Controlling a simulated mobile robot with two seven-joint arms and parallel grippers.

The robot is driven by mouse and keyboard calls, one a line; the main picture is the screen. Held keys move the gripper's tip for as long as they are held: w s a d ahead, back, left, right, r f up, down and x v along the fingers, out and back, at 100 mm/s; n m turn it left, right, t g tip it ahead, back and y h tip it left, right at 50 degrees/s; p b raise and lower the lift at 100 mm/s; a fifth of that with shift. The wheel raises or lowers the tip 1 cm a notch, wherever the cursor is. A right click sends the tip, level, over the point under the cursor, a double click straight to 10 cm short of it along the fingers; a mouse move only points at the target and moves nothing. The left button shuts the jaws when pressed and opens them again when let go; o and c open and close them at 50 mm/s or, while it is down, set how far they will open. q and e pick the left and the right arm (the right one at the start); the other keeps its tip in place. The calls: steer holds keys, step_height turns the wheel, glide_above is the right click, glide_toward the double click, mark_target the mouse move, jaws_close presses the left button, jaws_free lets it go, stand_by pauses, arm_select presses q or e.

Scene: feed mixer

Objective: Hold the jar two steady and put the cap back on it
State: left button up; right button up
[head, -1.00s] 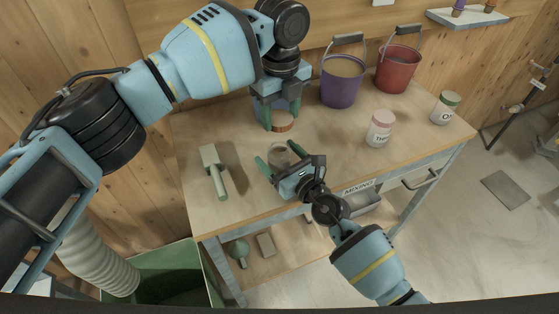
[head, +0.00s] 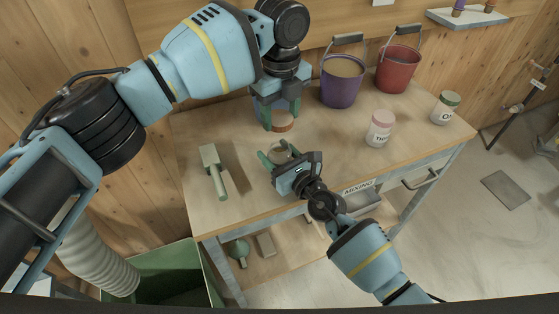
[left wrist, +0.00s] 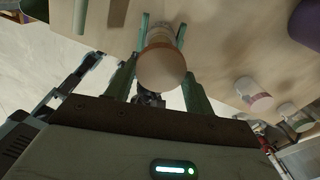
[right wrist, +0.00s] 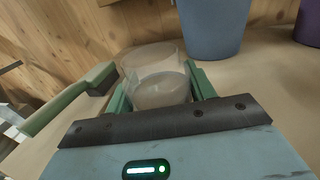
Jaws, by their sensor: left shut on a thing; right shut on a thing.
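My left gripper (head: 279,116) is shut on the cap (head: 284,123), a round disc with an orange-brown rim. In the left wrist view the cap (left wrist: 161,69) sits between its fingers. My right gripper (head: 280,161) is shut on an open, clear jar (head: 279,150) standing upright on the bench. In the right wrist view the jar (right wrist: 154,72) has pale contents and green fingers on both sides. The cap is held apart from the jar, behind it in the head view.
A white jar with a pink lid (head: 379,130) and one with a green lid (head: 446,107) stand right. A purple bucket (head: 342,88), a red bucket (head: 397,72) and a blue bucket (right wrist: 213,27) stand behind.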

arm_select(q)
glide_above(279, 147)
steer(key=shift+d+f, duration=0.2)
steer(key=shift+f, duration=2.3)
arm_select(e)
steer(key=shift+c, duration=0.4)
arm_select(q)
steer(key=shift+f, duration=0.15)
steer(key=shift+f, duration=0.75)
steer(key=shift+f, duration=0.5)
steer(key=shift+f, duration=0.1)
arm_select(e)
jaws_close()
arm_select(q)
steer(key=m, duration=0.6)
steer(key=shift+a+m, duration=0.15)
steer(key=shift+m, duration=0.15)
steer(key=m, duration=0.7)
steer(key=shift+a, duration=0.1)
steer(key=o, duration=0.9)
